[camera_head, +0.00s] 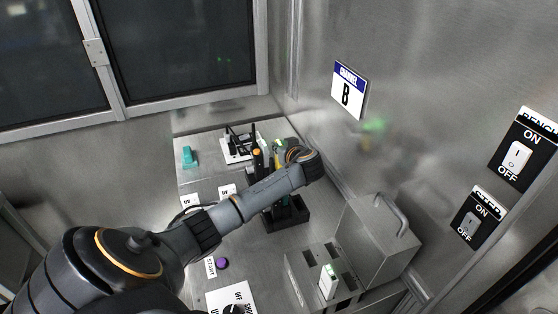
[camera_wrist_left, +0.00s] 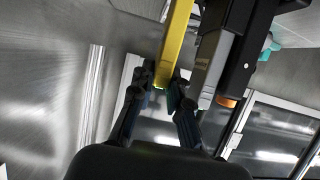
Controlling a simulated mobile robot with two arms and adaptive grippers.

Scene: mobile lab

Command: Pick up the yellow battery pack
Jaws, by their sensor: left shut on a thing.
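The yellow battery pack (camera_wrist_left: 176,42) is a long yellow bar in the left wrist view, running up out of the top of the picture. My left gripper (camera_wrist_left: 158,85) is shut on its near end, with one dark finger on each side. In the head view my left arm reaches across the bench, and my left gripper (camera_head: 268,160) is small and partly hidden by the wrist. A narrow bit of yellow (camera_head: 277,152) shows beside it. I cannot tell whether the pack touches anything below. My right gripper is in neither view.
A black holder (camera_head: 291,219) stands under my forearm. A grey and black device (camera_wrist_left: 212,65) is close beside the pack. A teal object (camera_head: 189,157), a purple button (camera_head: 222,263) and a metal box with a handle (camera_head: 378,240) are on the bench. Walls close in behind and right.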

